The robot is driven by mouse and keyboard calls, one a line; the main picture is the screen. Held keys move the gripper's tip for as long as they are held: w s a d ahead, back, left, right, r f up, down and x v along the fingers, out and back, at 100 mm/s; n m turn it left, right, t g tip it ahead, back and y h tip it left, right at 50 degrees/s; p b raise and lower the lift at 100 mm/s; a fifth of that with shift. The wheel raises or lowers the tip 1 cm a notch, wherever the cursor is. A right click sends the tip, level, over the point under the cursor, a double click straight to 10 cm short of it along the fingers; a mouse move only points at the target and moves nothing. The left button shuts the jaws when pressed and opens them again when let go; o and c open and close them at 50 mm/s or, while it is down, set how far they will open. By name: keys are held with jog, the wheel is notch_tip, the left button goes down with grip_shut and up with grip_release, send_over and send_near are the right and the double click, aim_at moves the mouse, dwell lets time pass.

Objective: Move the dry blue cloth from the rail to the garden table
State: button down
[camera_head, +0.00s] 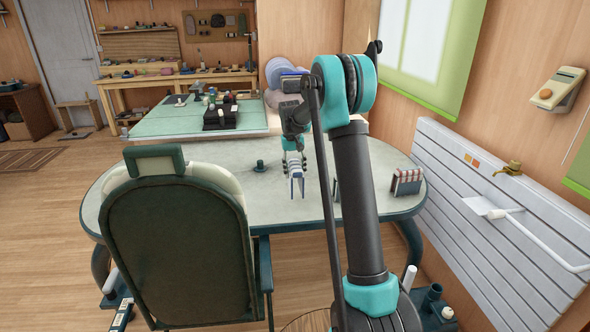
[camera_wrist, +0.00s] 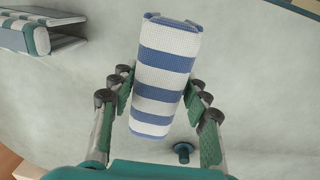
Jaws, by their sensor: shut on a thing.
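A blue-and-white striped cloth (camera_wrist: 163,75), folded into a narrow strip, is in my gripper (camera_wrist: 160,88). The green finger pads are on either side of it. In the head view the gripper (camera_head: 294,163) points down over the garden table, with the cloth (camera_head: 298,186) hanging below its fingers. The garden table (camera_head: 262,208) has a pale rounded top and dark green legs. I cannot tell whether the cloth's lower end touches the tabletop. The white rail (camera_head: 545,240) on the wall panel at right has no cloth on it.
A small dark green knob (camera_head: 260,166) stands on the table left of the gripper. A striped-fronted holder (camera_head: 407,182) is at the table's right end. A green chair (camera_head: 180,240) stands at the front left. The tabletop around the cloth is mostly clear.

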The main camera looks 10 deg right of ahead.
jog(key=shift+f, duration=2.5)
jog(key=shift+f, duration=0.4)
jog(key=c, duration=0.7)
grip_release()
jog(key=shift+r, duration=0.1)
jog(key=r, duration=1.1)
jog(key=shift+a+r, duration=0.35)
jog(key=shift+a, duration=0.05)
